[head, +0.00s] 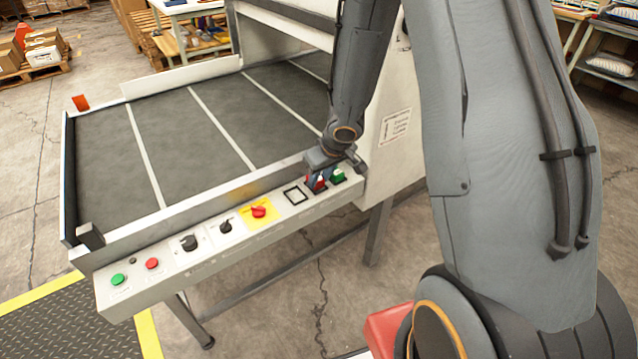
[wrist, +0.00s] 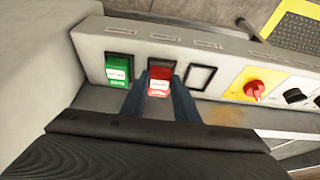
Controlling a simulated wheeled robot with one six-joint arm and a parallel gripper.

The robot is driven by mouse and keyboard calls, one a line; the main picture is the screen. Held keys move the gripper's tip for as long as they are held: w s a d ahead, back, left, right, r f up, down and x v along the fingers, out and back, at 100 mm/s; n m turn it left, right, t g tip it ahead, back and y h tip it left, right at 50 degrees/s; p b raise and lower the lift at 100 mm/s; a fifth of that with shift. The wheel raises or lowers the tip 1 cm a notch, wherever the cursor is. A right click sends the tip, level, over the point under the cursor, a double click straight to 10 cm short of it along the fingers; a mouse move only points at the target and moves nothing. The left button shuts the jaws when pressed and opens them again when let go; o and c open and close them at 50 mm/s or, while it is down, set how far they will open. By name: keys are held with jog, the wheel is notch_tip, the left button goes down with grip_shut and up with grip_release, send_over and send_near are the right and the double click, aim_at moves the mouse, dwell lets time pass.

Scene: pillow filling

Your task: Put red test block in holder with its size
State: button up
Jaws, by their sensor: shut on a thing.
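The red test block (wrist: 159,88) has a white label and is between the two fingers of my gripper (wrist: 161,94), which is shut on it. It is at the middle dark-framed holder (wrist: 161,64) on the control panel; I cannot tell whether it is fully seated. In the head view, my gripper (head: 318,180) is low at the panel's right end, and the red block (head: 317,185) is partly hidden by the fingers. The empty square holder (head: 295,195) is beside it. A green block (wrist: 118,70) with a white label sits in the holder on the other side.
The panel (head: 240,242) also carries a red knob on a yellow plate (head: 259,212), black knobs and round buttons. The grey conveyor bed (head: 190,130) lies behind the panel. A white machine housing (head: 395,125) stands close to my arm at the right.

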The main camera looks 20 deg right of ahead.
jog(key=shift+f, duration=0.25)
jog(key=shift+c, duration=0.3)
jog(key=o, duration=1.1)
jog(key=s+d+r+h+p, duration=0.1)
jog(key=s+r+p, duration=0.15)
jog(key=r, duration=0.25)
jog(key=s+d+r+m+p, duration=0.1)
jog(key=s+r+p, duration=0.15)
jog(key=r, duration=0.25)
jog(key=s+d+r+h+p, duration=0.1)
jog(key=r+p, duration=0.2)
jog(key=r, duration=0.3)
jog(key=s+a+r+m+g, duration=0.1)
jog(key=s+r, duration=0.1)
jog(key=s, duration=0.3)
jog(key=s+a+r+g, duration=0.1)
jog(key=s+r, duration=0.1)
jog(key=s, duration=0.4)
jog(key=s+a+r+m+g, duration=0.1)
jog(key=s+r, duration=0.1)
jog(key=s, duration=0.4)
jog(key=shift+s+a+r+m+y, duration=0.2)
jog(key=shift+a+r+m+y, duration=0.05)
jog(key=shift+a+m+y, duration=0.1)
